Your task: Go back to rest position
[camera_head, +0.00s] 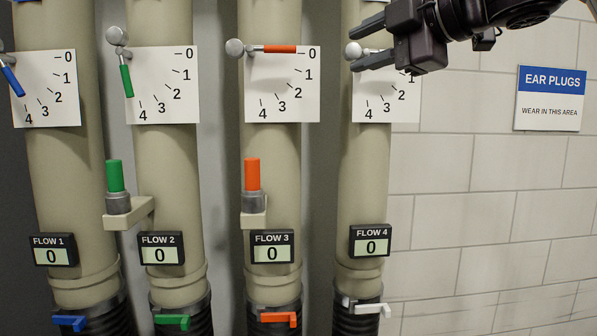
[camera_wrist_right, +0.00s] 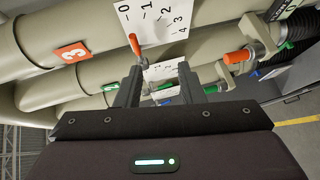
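My right gripper (camera_head: 362,42) reaches in from the upper right of the head view, in front of the FLOW 4 dial plate (camera_head: 386,106). Its two fingers are apart, with the round pivot (camera_head: 353,50) of that dial showing between them. The FLOW 4 lever is mostly hidden behind the gripper. In the right wrist view the gripper (camera_wrist_right: 161,70) shows its fingers spread, with nothing held between them. I cannot tell whether a finger touches the dial. My left gripper is not in view.
The orange lever (camera_head: 279,49) lies at 0. The green lever (camera_head: 126,81) and the blue lever (camera_head: 13,80) point down near 4. The FLOW 4 display (camera_head: 371,247) reads 0. An EAR PLUGS sign (camera_head: 549,98) hangs on the wall; space there is free.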

